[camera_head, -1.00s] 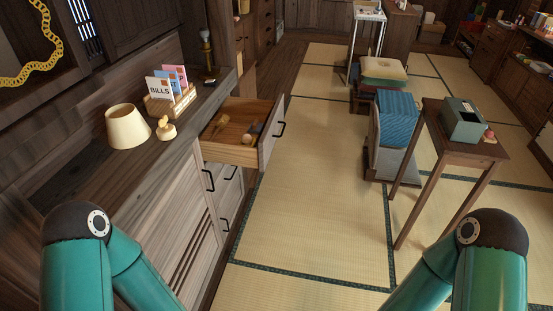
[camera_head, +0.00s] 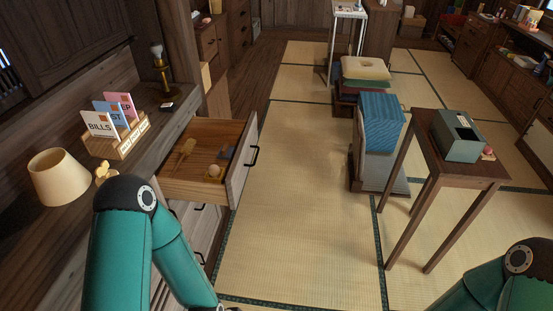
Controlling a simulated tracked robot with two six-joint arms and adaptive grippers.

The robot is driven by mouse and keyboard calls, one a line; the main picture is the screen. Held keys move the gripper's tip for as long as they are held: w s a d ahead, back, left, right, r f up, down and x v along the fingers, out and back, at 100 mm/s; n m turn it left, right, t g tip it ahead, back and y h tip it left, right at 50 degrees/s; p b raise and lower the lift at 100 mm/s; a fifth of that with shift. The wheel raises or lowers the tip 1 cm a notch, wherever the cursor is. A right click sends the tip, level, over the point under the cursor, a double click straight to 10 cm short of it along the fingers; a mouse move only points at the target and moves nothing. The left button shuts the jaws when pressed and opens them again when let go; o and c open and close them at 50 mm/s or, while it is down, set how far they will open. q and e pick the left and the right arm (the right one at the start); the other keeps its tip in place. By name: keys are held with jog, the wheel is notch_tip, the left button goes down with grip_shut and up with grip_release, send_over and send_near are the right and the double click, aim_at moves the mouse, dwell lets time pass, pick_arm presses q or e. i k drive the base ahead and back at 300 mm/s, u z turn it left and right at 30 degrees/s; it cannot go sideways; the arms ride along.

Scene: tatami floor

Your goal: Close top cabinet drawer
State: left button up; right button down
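The top cabinet drawer (camera_head: 238,178) is pulled out of the wooden cabinet (camera_head: 90,238) on the left, its dark bar handle (camera_head: 254,156) facing right. The lower drawers are partly hidden by my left arm. My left arm's teal links stand just in front of the drawer's near side, and my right arm's links are at the bottom right. Neither gripper shows.
On the cabinet top stand a cream lampshade (camera_head: 60,178), a letter holder (camera_head: 118,138) with cards, and a brass lamp base (camera_head: 160,76). A wooden side table (camera_head: 464,168) holds a grey-green box (camera_head: 457,136). Blue folded cloth (camera_head: 381,122) stands beside it. The tatami right of the drawer is clear.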

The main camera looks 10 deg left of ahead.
aim_at(188, 184)
jog(key=u, duration=0.1)
jog(key=i, duration=1.25)
jog(key=u, duration=0.6)
